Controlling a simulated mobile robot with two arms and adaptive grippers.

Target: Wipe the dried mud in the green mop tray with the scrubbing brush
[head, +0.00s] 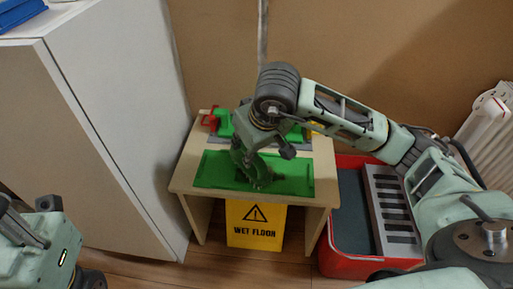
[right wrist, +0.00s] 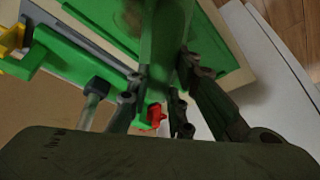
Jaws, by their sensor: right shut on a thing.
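The green mop tray (head: 215,172) lies on a small wooden table in the head view; part of it shows at the top of the right wrist view (right wrist: 95,12). My right gripper (head: 258,180) points down over the tray's middle. It is shut on the green scrubbing brush (right wrist: 167,35), which stands between the fingers in the right wrist view. The brush's bristle end is hidden, so I cannot tell if it touches the tray. A brownish smudge of dried mud (right wrist: 130,17) shows beside the brush.
Green and red items (head: 224,122) stand along the table's back edge (head: 200,135). A yellow wet floor sign (head: 256,226) is under the table. A red bin (head: 345,262) with a grey slotted rack is on the right. A white cabinet (head: 110,120) stands close on the left.

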